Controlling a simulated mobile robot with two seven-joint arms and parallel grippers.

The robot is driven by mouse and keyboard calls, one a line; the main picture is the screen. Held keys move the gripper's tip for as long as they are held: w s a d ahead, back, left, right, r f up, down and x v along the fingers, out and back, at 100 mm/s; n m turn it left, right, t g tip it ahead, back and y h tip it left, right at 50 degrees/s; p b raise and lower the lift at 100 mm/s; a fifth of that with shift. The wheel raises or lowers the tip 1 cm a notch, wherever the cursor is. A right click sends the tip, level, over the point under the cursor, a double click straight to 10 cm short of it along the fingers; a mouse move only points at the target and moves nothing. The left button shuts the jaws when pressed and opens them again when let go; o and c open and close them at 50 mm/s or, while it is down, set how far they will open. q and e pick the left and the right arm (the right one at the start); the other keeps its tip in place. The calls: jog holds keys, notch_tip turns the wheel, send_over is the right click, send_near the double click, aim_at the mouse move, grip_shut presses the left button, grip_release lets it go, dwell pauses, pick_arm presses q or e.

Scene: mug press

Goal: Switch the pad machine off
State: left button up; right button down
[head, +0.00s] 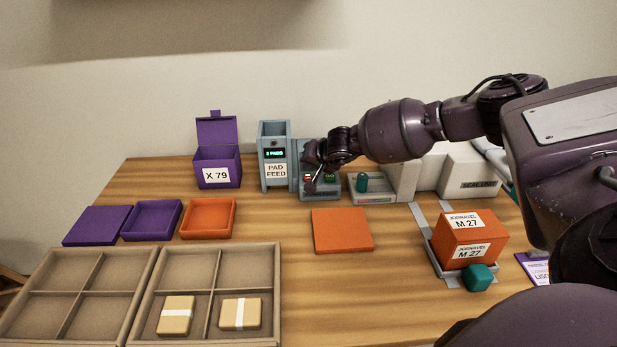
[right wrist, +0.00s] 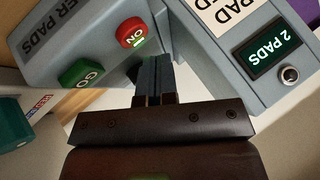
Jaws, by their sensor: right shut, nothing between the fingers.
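The pad machine is a grey-blue PAD FEED tower (head: 265,185) with a control box (head: 322,196) on its right. In the right wrist view its display (right wrist: 275,50) reads 2 PADS. The red switch (right wrist: 131,33) on the control box reads ON, with a lit green bar beside it. A green GO button (right wrist: 82,72) sits next to it. My right gripper (head: 313,182) is shut and empty over the control box. In the right wrist view its fingertips (right wrist: 153,62) are close beside the red switch; I cannot tell whether they touch. My left gripper is not in view.
A purple X 79 box (head: 217,173) stands open left of the tower. A white seal unit (head: 468,176) is to the right. An orange M 27 box (head: 468,240) stands on a tray at right. Wooden trays (head: 275,262) fill the front left.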

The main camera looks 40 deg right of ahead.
aim_at(310, 177)
jog(key=shift+f, duration=0.15)
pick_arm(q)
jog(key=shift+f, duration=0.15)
pick_arm(e)
jog(key=shift+f, duration=0.3)
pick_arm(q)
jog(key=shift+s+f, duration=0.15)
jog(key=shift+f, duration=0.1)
pick_arm(e)
jog(key=shift+f, duration=0.5)
dwell(0.6)
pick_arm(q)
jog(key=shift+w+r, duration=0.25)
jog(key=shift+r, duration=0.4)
pick_arm(e)
jog(key=shift+r, duration=1)
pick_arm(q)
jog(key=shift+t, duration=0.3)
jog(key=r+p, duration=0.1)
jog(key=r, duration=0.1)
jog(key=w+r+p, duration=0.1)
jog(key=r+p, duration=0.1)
pick_arm(e)
notch_tip(310, 177, up, 6)
jog(key=shift+f, duration=0.1)
